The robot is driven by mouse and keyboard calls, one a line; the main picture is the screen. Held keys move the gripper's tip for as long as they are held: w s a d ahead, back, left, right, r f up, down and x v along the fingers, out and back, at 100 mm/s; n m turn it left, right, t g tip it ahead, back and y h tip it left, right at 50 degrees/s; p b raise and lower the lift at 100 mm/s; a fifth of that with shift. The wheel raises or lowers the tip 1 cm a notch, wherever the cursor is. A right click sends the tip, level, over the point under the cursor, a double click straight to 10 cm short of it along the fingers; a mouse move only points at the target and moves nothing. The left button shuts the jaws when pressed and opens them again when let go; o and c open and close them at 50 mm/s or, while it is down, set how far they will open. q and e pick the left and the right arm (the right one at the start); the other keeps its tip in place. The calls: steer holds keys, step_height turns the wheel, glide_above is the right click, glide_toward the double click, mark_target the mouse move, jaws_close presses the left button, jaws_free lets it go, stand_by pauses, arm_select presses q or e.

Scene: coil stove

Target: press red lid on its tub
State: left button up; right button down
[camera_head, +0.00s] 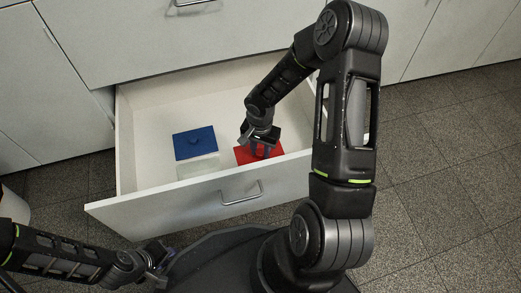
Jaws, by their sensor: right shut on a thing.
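The red lid (274,152) is inside the open drawer, near its front panel on the right. My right gripper (260,148) reaches down from above and is shut on the red lid. The tub under the red lid is hidden by the lid, the gripper and the drawer front, so I cannot tell whether the lid is seated. My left gripper (162,262) is low in the view, outside the drawer and in front of it, away from the lid. Its jaws are too small and dark to read.
The drawer's left part is empty. Closed cabinets stand behind.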

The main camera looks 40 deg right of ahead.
steer(key=shift+f+b, duration=0.15)
steer(key=shift+b, duration=0.35)
stand_by(1.2)
stand_by(0.3)
steer(key=c, duration=0.5)
jaws_free()
steer(key=shift+r+p, duration=2.45)
steer(key=shift+r, duration=1.05)
steer(key=shift+c, duration=0.6)
jaws_close()
